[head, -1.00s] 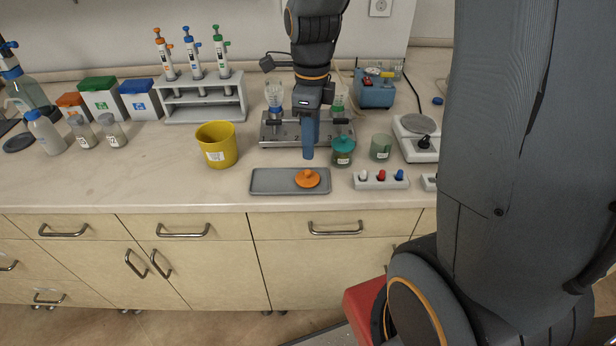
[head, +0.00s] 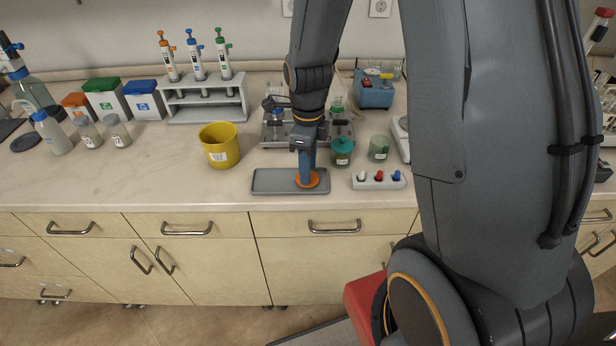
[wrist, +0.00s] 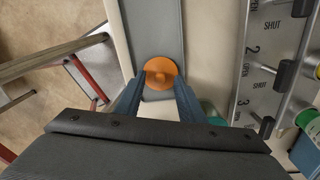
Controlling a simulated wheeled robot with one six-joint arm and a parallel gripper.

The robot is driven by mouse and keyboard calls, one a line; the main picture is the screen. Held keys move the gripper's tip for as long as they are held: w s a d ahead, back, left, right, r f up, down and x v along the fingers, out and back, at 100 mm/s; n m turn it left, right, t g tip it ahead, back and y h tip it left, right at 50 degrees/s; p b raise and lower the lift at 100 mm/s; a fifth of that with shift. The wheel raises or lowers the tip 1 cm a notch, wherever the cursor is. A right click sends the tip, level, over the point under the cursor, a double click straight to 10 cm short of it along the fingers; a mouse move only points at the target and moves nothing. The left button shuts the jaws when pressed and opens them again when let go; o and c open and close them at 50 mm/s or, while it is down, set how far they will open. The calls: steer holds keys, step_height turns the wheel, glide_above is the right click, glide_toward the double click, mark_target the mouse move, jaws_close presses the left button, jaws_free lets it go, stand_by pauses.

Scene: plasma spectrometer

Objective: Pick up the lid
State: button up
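The orange lid (head: 314,180) with a raised knob lies on the grey tray (head: 268,182) near the counter's front edge. In the wrist view the whole lid (wrist: 160,70) shows on the tray (wrist: 152,30), knob up. My gripper (head: 306,183) points down over the lid and partly hides it in the head view. In the wrist view my gripper (wrist: 159,84) is open, one finger to each side of the lid's near part. Nothing is held between the fingers. Whether the fingertips touch the lid or tray is unclear.
A teal-topped jar (head: 342,151) stands right of my gripper, with a white block of coloured pegs (head: 379,181) in front. A yellow bucket (head: 219,146) stands left of the tray. Behind is a metal valve manifold (head: 270,136). Counter left of the tray is clear.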

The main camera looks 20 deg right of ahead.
jaws_close()
